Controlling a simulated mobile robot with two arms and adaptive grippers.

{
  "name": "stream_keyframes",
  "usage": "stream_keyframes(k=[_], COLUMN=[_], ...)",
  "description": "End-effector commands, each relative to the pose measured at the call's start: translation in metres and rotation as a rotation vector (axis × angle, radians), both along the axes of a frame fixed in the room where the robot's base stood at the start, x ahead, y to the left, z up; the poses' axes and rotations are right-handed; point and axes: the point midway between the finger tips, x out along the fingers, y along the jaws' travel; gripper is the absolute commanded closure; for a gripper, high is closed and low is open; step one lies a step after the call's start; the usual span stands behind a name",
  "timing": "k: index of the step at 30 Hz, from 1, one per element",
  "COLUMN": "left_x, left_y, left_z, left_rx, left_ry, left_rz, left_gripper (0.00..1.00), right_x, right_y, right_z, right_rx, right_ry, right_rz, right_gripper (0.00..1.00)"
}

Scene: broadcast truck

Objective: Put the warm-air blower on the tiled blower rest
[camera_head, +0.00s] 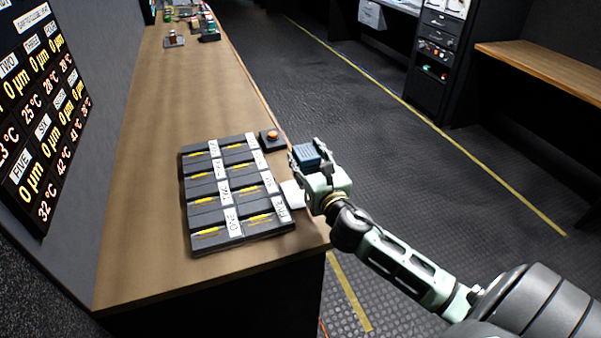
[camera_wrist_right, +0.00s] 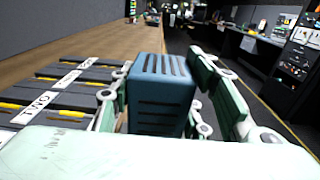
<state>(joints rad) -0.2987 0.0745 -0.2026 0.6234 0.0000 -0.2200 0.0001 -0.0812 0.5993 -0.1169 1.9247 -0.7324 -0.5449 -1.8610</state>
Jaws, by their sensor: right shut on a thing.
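My right gripper (camera_head: 318,172) is shut on a small blue box with dark slots (camera_head: 306,155), which looks like the warm-air blower. The box is upright between the fingers, beside the right edge of the counter. In the right wrist view the blue slotted box (camera_wrist_right: 161,92) fills the middle, with pale green finger links on both sides. I cannot pick out the tiled blower rest for certain. My left gripper is not in view.
A wooden counter (camera_head: 150,135) carries a black panel of labelled bays (camera_head: 205,215) with yellow strips. A black pad with an orange-brown knob (camera_head: 272,139) sits behind it. Small items (camera_head: 174,40) stand at the far end. The counter between is bare. A display board (camera_head: 40,110) stands left.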

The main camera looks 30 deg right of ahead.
Motion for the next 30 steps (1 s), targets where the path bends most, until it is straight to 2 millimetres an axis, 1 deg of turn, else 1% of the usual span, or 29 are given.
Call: stream_keyframes(k=[1,5,8,12,15,23,28,29,30], left_x=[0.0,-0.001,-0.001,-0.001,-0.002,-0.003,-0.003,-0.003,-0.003], left_y=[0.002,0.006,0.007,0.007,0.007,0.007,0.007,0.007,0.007], left_z=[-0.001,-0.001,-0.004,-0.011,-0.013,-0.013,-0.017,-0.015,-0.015], left_rx=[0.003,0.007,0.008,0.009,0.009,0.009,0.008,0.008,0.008], left_ry=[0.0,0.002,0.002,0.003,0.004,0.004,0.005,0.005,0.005], left_rz=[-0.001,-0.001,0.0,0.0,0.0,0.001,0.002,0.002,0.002], left_gripper=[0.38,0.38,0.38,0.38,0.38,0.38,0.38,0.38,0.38], right_x=[0.007,0.015,0.016,0.016,0.016,0.016,0.016,0.015,0.015], right_y=[0.003,0.009,0.009,0.01,0.009,0.009,0.009,0.009,0.009], right_z=[-0.003,-0.009,-0.018,-0.041,-0.05,-0.05,-0.055,-0.055,-0.055], right_rx=[0.003,0.0,0.001,0.003,0.001,-0.002,-0.002,-0.001,-0.001], right_ry=[-0.004,-0.004,-0.002,-0.001,-0.002,-0.004,-0.003,0.0,0.0], right_rz=[-0.003,-0.001,-0.003,-0.003,-0.002,-0.001,-0.001,-0.002,-0.002], right_gripper=[1.0,1.0,1.0,1.0,1.0,1.0,1.0,0.54,0.51])
